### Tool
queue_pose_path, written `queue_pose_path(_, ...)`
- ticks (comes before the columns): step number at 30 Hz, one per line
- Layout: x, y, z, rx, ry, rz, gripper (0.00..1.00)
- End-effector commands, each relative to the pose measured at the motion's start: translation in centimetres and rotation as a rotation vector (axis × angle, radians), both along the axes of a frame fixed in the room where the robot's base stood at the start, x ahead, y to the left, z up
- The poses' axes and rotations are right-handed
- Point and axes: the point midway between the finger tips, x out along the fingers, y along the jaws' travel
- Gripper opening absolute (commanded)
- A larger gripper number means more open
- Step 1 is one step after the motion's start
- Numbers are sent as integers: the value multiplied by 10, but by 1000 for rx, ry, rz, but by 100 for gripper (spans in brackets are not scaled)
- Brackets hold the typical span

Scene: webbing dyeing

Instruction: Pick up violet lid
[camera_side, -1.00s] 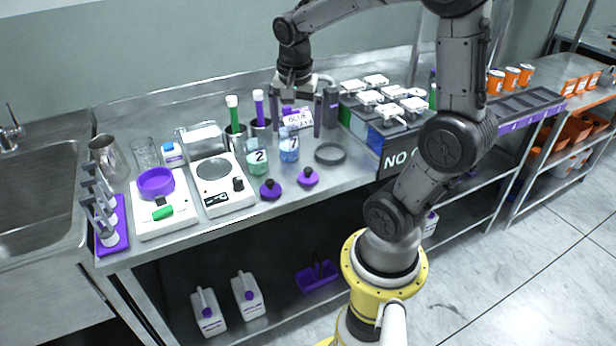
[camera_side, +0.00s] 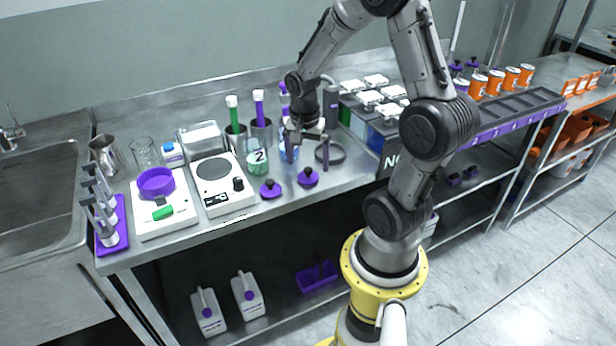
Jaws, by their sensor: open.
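Two violet lids with round knobs lie on the steel table near its front edge.
A bottle marked 2 (camera_side: 257,157) with green liquid stands left of my gripper. A grey ring (camera_side: 338,153) lies to its right. Two white devices (camera_side: 223,183) stand at left, and a box with white-lidded compartments (camera_side: 376,112) at right. The table front near the lids is clear.

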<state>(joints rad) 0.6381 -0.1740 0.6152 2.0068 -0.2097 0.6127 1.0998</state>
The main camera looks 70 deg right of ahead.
Motion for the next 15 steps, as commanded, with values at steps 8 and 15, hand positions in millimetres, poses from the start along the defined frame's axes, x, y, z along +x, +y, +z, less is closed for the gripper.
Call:
queue_pose_path(8, 0, -4, -36, 2, 3, 1, 100)
queue_pose_path(15, 1, -5, -38, 0, 1, 1, 100)
